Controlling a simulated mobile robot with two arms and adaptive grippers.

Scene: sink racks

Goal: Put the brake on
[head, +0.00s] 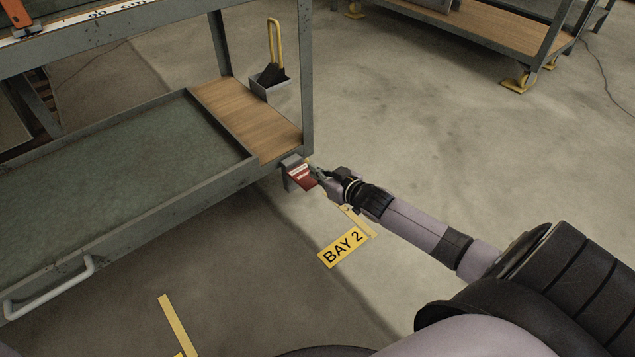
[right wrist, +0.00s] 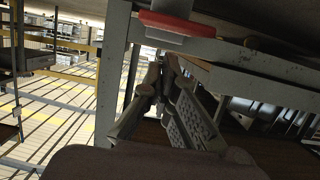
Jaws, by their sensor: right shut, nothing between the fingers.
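A red brake pedal (head: 302,177) with pale markings sits on a grey bracket at the near right corner of the rack (head: 306,80), low by the floor. In the right wrist view a red piece (right wrist: 180,22), apparently the pedal, shows at the top, above the fingers. My right gripper (head: 316,172) is shut and empty, right beside the pedal; it also shows in the right wrist view (right wrist: 165,72). I cannot tell whether its fingertips touch the pedal. My left gripper is not in view.
The rack's low shelf holds a green-grey tray (head: 120,152) beside a bare wooden board (head: 245,115). A grey box with a yellow handle (head: 270,78) stands behind. A yellow BAY 2 floor sign (head: 343,247) lies near my arm. Another rack (head: 490,28) stands at back right. Floor between is clear.

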